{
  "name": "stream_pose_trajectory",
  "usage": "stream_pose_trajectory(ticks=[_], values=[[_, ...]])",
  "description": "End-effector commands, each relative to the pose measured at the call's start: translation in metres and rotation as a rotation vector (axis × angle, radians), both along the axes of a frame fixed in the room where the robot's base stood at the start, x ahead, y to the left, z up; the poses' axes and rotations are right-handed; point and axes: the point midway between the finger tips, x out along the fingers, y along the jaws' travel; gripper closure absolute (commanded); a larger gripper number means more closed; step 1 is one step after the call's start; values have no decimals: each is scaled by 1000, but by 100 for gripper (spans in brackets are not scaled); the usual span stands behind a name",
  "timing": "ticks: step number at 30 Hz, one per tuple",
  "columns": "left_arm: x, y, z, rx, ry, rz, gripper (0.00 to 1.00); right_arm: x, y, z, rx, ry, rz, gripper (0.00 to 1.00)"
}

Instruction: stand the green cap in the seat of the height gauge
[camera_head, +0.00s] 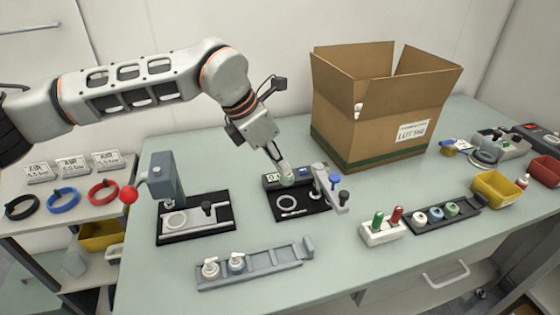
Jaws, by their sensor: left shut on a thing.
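The height gauge (312,206) stands mid-table, with a black base, a small display and an arm on its right side. Its pale ring-shaped seat (287,202) looks empty. My left gripper (286,176) points down just behind the seat, near the display, and is shut on a small pale green thing, which looks like the green cap (288,182). The fingers partly hide it, and I cannot tell its exact height above the gauge. My right gripper is not in view.
A grey rail (275,268) in front holds a white and a blue pump cap. A press-like fixture (168,185) stands left. An open cardboard box (370,125) stands behind right. A pen block (382,232) and dark rack (446,222) are right.

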Motion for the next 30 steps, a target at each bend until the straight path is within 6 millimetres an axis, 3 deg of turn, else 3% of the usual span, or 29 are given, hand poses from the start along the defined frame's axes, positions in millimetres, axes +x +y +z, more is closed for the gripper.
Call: stream_pose_trajectory(ticks=[10, 16, 30], values=[[0, 1, -38, 1, 7, 0, 100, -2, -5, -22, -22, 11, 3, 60], [0, 0, -54, 0, 3, -1, 100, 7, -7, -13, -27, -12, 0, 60], [0, 0, -62, 1, 0, -1, 100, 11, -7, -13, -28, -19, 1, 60]])
